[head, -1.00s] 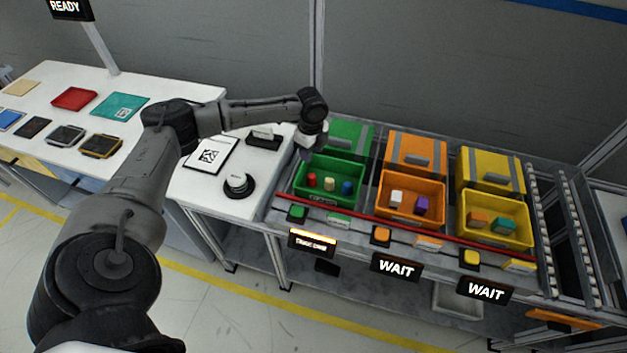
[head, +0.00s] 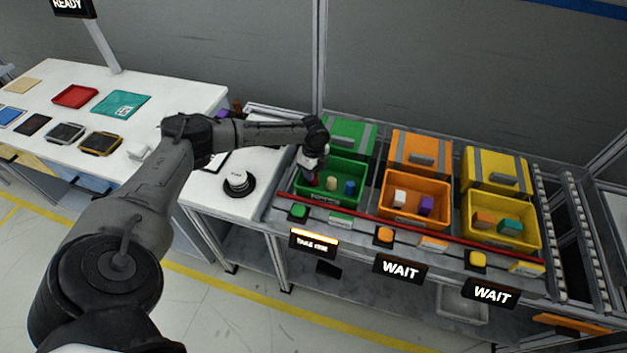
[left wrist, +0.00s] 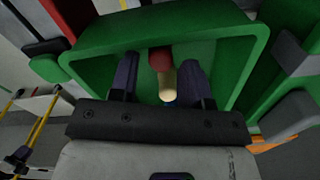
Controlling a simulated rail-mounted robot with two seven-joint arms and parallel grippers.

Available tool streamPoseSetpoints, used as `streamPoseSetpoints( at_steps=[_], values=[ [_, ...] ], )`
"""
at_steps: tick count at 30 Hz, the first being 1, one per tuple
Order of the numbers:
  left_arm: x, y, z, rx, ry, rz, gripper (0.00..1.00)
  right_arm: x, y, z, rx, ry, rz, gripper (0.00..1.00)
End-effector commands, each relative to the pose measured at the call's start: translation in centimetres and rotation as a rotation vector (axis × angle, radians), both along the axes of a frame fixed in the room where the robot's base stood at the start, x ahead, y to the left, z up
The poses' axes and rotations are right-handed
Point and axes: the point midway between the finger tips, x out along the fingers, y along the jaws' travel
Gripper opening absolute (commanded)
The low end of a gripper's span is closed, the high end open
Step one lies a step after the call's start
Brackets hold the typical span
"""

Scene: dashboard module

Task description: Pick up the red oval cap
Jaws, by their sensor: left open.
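The red oval cap (left wrist: 160,58) is in the open green bin (left wrist: 100,40), whose front wall also shows in the head view (head: 325,198). A cream piece (left wrist: 168,82) stands close to it. My left gripper (left wrist: 157,60) is open over the green bin, one dark finger on each side of the cap in the left wrist view. I cannot tell whether either finger touches it. In the head view my left gripper (head: 310,176) is at the bin's left end and mostly hides the cap. My right gripper is not in view.
A blue piece (head: 350,187) is also in the green bin. The orange bin (head: 413,217) and yellow bin (head: 500,238) stand to the right with small pieces inside. A red rail (head: 400,220) runs along the front. Lidded boxes stand behind.

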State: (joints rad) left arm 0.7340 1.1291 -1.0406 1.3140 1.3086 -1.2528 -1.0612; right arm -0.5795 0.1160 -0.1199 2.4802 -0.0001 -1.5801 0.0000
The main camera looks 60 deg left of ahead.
Motion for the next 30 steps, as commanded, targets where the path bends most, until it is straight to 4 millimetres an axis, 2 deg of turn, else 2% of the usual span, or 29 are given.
streamPoseSetpoints(
  at_steps=[1, 6, 13, 24, 30],
  values=[
    [0.1, 0.0, -1.0, 0.000, 0.000, 0.000, 0.43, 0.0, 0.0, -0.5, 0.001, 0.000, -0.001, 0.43],
    [0.0, 0.1, -2.8, 0.000, 0.000, 0.000, 0.43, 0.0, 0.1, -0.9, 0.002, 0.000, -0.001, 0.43],
    [0.0, 0.1, -2.9, 0.000, 0.000, 0.000, 0.43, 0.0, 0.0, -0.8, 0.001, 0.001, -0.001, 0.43],
    [0.0, 0.1, -2.9, 0.000, 0.000, 0.000, 0.09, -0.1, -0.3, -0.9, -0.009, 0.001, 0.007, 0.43],
    [0.0, 0.1, -2.9, 0.000, 0.000, 0.000, 0.07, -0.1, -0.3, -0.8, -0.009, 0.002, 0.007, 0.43]
  ],
)
